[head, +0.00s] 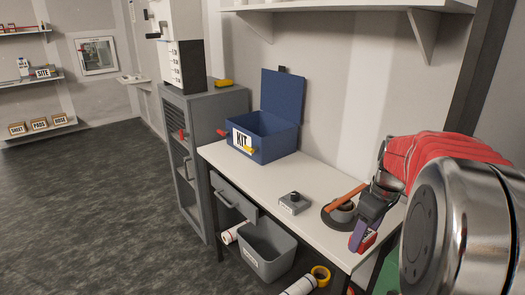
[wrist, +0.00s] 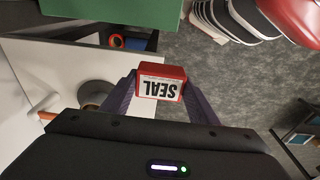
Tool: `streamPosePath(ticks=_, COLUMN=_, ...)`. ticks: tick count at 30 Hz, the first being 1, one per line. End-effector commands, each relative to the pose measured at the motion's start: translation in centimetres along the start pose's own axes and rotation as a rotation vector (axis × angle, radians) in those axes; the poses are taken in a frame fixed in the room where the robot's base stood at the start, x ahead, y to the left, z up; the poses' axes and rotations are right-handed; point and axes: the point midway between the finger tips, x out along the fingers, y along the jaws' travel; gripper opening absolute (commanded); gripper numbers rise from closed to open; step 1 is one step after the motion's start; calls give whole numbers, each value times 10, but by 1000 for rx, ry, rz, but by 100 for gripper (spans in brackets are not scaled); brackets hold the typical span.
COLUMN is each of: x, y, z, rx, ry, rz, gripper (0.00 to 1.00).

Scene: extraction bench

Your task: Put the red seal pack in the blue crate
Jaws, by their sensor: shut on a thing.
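The red seal pack (wrist: 160,82), a small red box with a white label reading SEAL, is in my gripper (wrist: 160,92). The purple fingers are closed on its two sides. In the head view my gripper (head: 366,232) is at the right end of the white bench, with a bit of the red pack (head: 369,241) showing beside the fingers. The blue crate (head: 275,147), marked KIT, stands at the back left of the bench with its lid raised. My gripper is well to the right of and nearer than it. The crate's inside is mostly hidden.
On the bench are a grey box (head: 294,203) with a black knob and a dark round stand (head: 338,213) with an orange bar, close to my gripper. A grey bin (head: 267,251) stands below, beside an open drawer (head: 233,197). The bench top before the crate is clear.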

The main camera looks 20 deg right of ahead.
Motion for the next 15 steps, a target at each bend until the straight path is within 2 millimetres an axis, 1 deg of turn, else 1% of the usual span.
streamPosePath(ticks=8, x=0, y=5, z=0, rx=110, ry=0, rz=13, gripper=27)
streamPosePath(ticks=15, x=-1, y=14, z=-2, rx=245, ry=0, rz=30, gripper=27)
